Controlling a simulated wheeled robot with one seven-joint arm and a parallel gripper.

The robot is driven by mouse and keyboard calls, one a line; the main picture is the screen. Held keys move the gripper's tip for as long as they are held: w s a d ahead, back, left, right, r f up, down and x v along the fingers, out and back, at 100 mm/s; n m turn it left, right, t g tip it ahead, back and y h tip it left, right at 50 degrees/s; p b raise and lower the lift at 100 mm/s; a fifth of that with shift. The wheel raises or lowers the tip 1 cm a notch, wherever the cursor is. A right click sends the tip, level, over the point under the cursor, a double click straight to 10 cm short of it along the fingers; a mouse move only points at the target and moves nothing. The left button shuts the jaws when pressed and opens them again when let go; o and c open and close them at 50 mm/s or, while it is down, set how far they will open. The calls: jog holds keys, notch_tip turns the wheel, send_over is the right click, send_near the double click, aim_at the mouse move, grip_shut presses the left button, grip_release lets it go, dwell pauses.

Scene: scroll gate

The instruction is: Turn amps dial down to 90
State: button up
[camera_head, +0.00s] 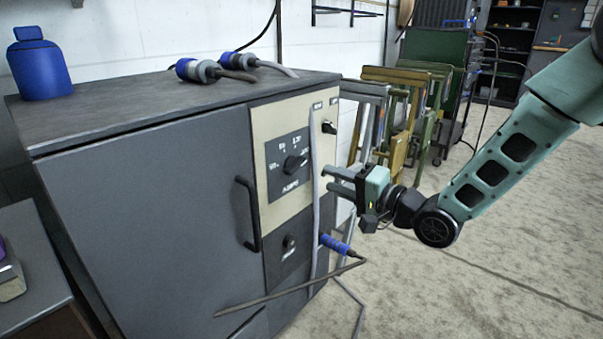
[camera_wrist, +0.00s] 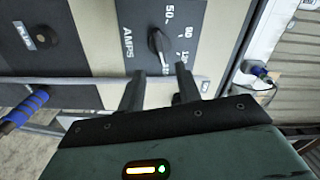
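The amps dial (camera_head: 294,163) is a black knob on a dark plate at the front of the grey cabinet. It also shows in the wrist view (camera_wrist: 156,40), with AMPS lettering beside it and white numbers around it. The knob's long end points toward the right-hand marks in the head view; the exact number it points at is too blurred to read. My gripper (camera_head: 327,180) is to the right of the dial, with fingers toward the panel. In the wrist view my gripper (camera_wrist: 160,82) is open and empty, its fingers apart and short of the knob.
A grey cable (camera_head: 315,190) hangs down the panel between dial and gripper, crossing near the fingertips in the wrist view (camera_wrist: 70,80). A lower knob (camera_head: 289,241), a door handle (camera_head: 249,213) and a blue-gripped cable end (camera_head: 336,244) are nearby. Folded stands (camera_head: 398,115) are behind.

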aim_at(300, 167)
jog(key=b+x, duration=0.2)
jog(key=x, duration=0.7)
jog(key=shift+w+a, duration=0.25)
jog(key=shift+a, duration=0.1)
grip_shut()
